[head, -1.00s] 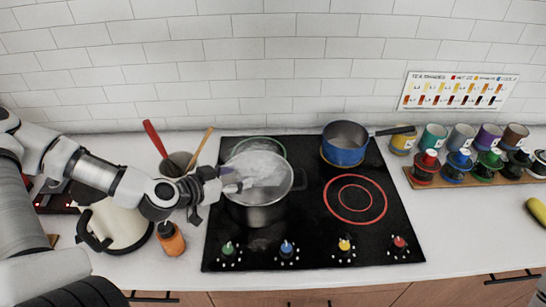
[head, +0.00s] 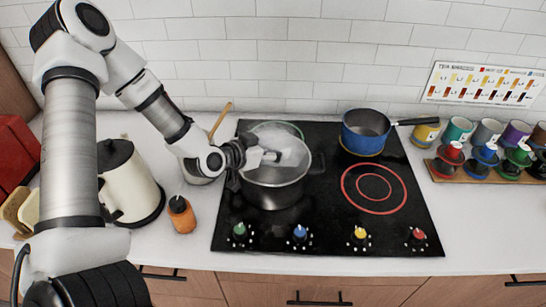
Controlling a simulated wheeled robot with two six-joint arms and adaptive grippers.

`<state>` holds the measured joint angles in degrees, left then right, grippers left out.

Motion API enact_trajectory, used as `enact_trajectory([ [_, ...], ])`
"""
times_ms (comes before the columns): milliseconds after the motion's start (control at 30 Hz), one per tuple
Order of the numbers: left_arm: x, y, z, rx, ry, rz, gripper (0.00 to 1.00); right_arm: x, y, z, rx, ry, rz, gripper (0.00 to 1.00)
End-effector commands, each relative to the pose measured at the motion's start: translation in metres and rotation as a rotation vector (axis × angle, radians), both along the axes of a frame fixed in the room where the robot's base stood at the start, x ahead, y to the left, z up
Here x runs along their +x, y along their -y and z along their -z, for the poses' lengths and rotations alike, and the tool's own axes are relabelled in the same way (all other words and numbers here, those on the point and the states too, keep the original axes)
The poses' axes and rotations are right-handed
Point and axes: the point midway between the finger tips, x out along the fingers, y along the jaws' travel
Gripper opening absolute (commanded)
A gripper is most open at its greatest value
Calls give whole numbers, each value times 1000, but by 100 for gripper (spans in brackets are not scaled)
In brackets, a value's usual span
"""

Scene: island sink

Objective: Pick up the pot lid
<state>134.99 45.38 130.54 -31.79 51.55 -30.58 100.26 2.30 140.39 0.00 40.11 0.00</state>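A steel pot (head: 274,192) stands on the left part of the black cooktop. My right gripper is out of view.
A blue saucepan (head: 366,138) stands at the back right of the cooktop (head: 330,215). A cream kettle (head: 130,188) and an orange bottle (head: 182,214) stand left of the cooktop. Colored cups and jars line the right. The front right burner is clear.

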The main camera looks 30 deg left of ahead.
Motion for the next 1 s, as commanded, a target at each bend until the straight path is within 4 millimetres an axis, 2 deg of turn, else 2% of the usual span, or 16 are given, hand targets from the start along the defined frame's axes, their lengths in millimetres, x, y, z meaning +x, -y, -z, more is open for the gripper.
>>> enact_trajectory([
  [100, 0, 0, 0, 0, 0, 0, 61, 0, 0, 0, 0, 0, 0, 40],
  [267, 0, 0, 0, 0, 0, 0, 5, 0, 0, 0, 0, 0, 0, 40],
  [300, 0, 0, 0, 1, -1, -1, 0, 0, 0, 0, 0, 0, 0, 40],
  [667, 0, 0, -2, 0, 0, -1, 0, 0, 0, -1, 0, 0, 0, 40],
  [1000, 12, 1, -30, 3, 1, -1, 0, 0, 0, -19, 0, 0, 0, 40],
])
